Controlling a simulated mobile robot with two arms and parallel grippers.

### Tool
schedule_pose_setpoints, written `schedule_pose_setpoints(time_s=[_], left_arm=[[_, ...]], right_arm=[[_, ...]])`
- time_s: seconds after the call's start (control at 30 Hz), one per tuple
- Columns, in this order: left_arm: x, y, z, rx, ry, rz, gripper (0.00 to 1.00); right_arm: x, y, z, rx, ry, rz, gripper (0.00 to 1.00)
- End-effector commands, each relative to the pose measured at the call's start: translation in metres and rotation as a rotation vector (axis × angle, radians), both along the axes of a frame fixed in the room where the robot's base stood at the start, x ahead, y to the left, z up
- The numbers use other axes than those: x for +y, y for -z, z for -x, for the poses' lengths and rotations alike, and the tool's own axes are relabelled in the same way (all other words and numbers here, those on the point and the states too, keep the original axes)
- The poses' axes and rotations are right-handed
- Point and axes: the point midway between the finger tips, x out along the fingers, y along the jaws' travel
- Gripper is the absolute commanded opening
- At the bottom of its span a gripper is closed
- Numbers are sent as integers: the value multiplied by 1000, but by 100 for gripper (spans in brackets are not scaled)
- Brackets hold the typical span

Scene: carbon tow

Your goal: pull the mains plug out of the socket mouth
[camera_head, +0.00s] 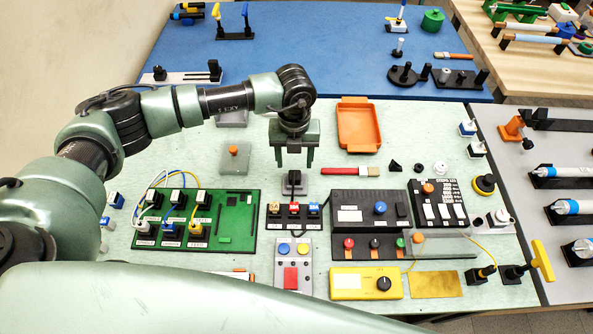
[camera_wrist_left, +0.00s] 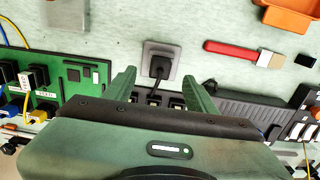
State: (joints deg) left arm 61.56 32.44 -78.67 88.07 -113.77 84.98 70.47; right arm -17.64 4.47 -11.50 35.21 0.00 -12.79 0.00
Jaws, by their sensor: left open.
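The black mains plug (camera_head: 294,180) sits in the mouth of a grey square socket (camera_head: 303,191) on the pale green bench. In the left wrist view the plug (camera_wrist_left: 161,66) shows near the centre, seated in the socket plate (camera_wrist_left: 148,49), with its dark cable running toward the gripper. My left gripper (camera_head: 295,163) is open and empty, pointing down above the plug. In the left wrist view its two fingertips (camera_wrist_left: 158,78) are on either side of the plug's cable end, apart from the plug. Their exact height above it is hard to tell. My right gripper is not in view.
A block with coloured labelled switches (camera_head: 294,222) stands just in front of the socket. A green circuit board (camera_head: 240,225) is to the left, a dark grey box (camera_head: 350,195) to the right. A red brush (camera_head: 350,171) and orange tray (camera_head: 359,104) lie behind right.

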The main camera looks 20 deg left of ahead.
Motion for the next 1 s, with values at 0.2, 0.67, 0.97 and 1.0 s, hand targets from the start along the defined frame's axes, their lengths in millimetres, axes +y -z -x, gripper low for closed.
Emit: schedule_pose_setpoints(time_s=[0.2,0.67,0.97,1.0], left_arm=[[-1,26,4,5,0,1,56],[-2,55,3,0,2,5,54],[-1,54,2,0,2,5,0],[-1,54,2,0,2,5,0]], right_arm=[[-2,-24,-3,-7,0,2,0],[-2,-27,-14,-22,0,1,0],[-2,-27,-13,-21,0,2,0],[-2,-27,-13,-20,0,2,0]])
